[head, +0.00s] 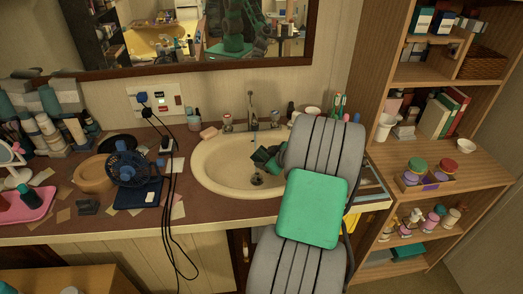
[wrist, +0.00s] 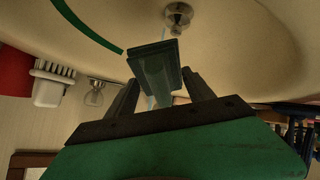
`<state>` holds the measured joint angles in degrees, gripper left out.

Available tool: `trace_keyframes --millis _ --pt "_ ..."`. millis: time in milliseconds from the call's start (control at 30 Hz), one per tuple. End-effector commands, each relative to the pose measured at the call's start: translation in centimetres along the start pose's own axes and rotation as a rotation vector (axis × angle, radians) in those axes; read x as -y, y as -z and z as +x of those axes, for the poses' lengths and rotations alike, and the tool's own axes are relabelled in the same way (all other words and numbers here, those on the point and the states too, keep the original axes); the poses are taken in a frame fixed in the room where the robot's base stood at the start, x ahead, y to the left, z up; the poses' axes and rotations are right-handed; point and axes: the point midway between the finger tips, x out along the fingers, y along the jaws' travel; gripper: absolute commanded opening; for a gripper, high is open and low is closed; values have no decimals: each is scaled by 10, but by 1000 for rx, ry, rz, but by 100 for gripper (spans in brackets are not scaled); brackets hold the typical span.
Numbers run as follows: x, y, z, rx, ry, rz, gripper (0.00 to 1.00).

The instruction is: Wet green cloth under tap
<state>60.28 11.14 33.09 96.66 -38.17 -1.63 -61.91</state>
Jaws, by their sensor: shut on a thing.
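My gripper (wrist: 160,84) is shut on the green cloth (wrist: 152,62), a small, dark green, folded-looking piece between the two fingers in the wrist view. In the head view the cloth (head: 261,155) is over the sink basin (head: 212,172), above its bowl and apart from the bottom. The tap (head: 253,122) stands at the back rim, just behind the cloth. A faint pale streak shows beside the cloth in the wrist view; I cannot tell whether it is running water. My arm hides the basin's right part.
A pink soap bar (head: 209,133) lies on the back left rim. Left on the counter stand a blue fan (head: 127,168) with hanging black cables and a tan bowl (head: 92,175). A wooden shelf (head: 470,160) stands at the right. A mirror hangs above the counter.

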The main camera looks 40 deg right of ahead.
Motion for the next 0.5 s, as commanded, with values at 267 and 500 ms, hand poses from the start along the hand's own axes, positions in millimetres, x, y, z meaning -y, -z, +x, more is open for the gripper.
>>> trace_keyframes --millis 267,500 --pt "0 0 0 0 0 0 29" --pt "0 4 -13 0 -2 0 29"
